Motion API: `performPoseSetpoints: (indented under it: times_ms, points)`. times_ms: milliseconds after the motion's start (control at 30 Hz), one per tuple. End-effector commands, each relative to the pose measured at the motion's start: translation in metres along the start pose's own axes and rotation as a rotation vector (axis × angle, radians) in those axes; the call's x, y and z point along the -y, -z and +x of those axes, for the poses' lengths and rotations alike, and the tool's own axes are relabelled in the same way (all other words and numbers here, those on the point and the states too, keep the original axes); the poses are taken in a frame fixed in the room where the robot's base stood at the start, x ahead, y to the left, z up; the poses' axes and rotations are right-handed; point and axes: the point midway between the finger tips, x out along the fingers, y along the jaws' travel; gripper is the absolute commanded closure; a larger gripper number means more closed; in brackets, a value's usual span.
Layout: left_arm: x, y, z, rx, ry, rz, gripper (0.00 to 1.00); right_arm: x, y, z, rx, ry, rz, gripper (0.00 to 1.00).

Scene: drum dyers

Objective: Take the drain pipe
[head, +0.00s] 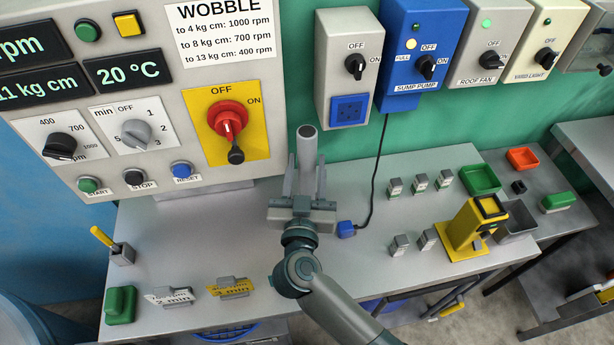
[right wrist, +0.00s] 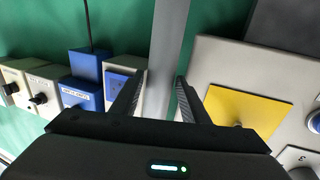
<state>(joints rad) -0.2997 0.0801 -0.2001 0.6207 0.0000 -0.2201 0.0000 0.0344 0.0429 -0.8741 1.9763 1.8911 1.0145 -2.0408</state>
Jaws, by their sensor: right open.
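The drain pipe (head: 307,145) is a grey tube with an open round top, standing above the bench in front of the wall. My right gripper (head: 305,176) is open, with one finger on each side of the pipe. In the right wrist view the pipe (right wrist: 166,45) runs between the two fingers (right wrist: 157,95), closer to the right finger there. Whether a finger touches it I cannot tell. The pipe's lower part is hidden behind my gripper. My left gripper is not in view.
The control panel with a red switch (head: 229,120) stands close to the left. The blue sump pump box (head: 414,45) hangs on the wall, and a blue plug (head: 346,229) on a black cable lies right of my gripper. A yellow device (head: 474,228) stands farther right.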

Motion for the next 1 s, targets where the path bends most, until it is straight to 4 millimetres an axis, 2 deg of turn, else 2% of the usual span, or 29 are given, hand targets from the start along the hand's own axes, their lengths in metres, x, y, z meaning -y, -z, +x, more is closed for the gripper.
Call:
performPoseSetpoints:
  times_ms: [100, 200, 667, 833, 867, 1000]
  points:
    - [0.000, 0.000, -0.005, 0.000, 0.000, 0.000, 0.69, 0.000, 0.001, 0.013, 0.000, 0.001, -0.001, 0.59]
    - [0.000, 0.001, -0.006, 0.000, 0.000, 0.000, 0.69, 0.000, 0.001, 0.018, -0.001, 0.001, 0.000, 0.59]
    - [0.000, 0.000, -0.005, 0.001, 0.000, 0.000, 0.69, 0.000, 0.000, 0.018, 0.000, 0.001, 0.000, 0.59]
    - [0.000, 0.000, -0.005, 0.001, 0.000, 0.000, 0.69, 0.000, 0.000, 0.018, 0.000, 0.001, 0.001, 0.97]
    - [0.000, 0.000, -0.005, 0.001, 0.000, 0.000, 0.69, 0.000, 0.000, 0.018, 0.000, 0.001, 0.000, 1.00]
    - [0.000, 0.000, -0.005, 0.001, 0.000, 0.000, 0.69, 0.000, 0.000, 0.018, -0.001, 0.001, 0.001, 1.00]
